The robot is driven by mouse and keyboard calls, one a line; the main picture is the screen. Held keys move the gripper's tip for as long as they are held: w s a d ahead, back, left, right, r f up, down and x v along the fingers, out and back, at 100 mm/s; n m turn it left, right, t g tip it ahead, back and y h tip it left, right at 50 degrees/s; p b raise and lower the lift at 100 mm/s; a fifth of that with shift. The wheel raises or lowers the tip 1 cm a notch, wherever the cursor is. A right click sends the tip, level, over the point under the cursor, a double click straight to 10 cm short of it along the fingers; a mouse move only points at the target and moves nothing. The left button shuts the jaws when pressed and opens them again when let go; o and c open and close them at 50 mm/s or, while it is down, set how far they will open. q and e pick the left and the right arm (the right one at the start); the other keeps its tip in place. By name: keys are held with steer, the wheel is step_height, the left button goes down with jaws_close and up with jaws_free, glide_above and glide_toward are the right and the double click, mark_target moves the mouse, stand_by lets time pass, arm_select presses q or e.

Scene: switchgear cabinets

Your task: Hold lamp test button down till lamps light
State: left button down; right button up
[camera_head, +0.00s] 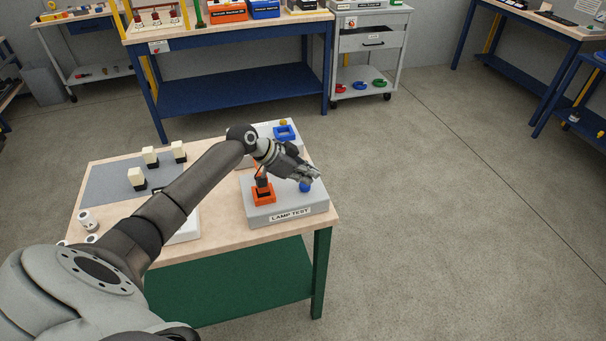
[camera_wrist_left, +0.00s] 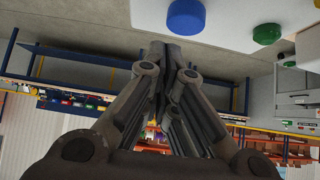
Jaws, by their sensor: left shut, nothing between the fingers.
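The grey box labelled LAMP TEST (camera_head: 290,211) stands on the near table's right side. A round blue button (camera_head: 305,187) sits on its top, beside an orange square frame (camera_head: 263,194). My left gripper (camera_head: 316,173) is shut and empty, close by the blue button and partly over it; I cannot tell whether it touches. In the left wrist view the closed fingers (camera_wrist_left: 168,52) point toward the pale panel, and a blue round button (camera_wrist_left: 186,16) lies just beyond and right of the tips. A green round part (camera_wrist_left: 267,34) is farther right. I see no clearly lit lamp.
Behind is another grey box with a blue square frame (camera_head: 284,132). Several cream-and-black blocks stand on a grey mat (camera_head: 113,184) at the table's left. White cylinders (camera_head: 88,220) are near its left edge. Open floor lies right of the wooden table (camera_head: 222,250).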

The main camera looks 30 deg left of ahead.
arm_select(q)
steer(key=b+v, duration=0.3)
steer(key=v, duration=0.8)
steer(key=shift+w+r+b, duration=0.25)
steer(key=shift+r+b, duration=0.05)
steer(key=shift+b, duration=0.05)
arm_select(e)
steer(key=f, duration=0.2)
steer(key=shift+a+f, duration=0.3)
arm_select(q)
steer(key=shift+d, duration=0.1)
arm_select(e)
steer(key=shift+s, duration=0.2)
